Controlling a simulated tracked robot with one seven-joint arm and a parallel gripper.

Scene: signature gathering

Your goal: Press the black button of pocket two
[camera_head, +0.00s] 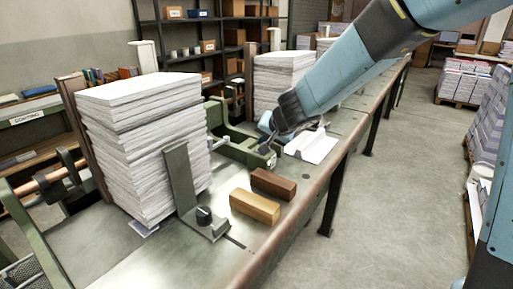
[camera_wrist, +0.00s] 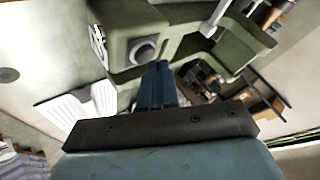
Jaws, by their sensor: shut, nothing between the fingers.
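A green pocket housing (camera_head: 240,146) stands on the bench between two paper stacks, with a small numbered plate (camera_head: 271,160) on its near end. I cannot read the number surely. In the wrist view, the green housing (camera_wrist: 118,22) shows a round grey button-like disc (camera_wrist: 143,50) on its face, and a white plate on its left side. My gripper (camera_head: 266,149) is beside this housing at its right end. In the wrist view, its closed fingers (camera_wrist: 158,66) point at the housing, just right of and below the disc. I cannot tell whether they touch it. They hold nothing.
A tall paper stack (camera_head: 146,145) stands left, behind a green upright stop (camera_head: 182,185) with a black knob (camera_head: 204,214). A tan block (camera_head: 254,207) and a brown block (camera_head: 273,184) lie in front. An open white booklet (camera_head: 312,146) lies right of the housing. Another paper stack (camera_head: 282,80) stands behind.

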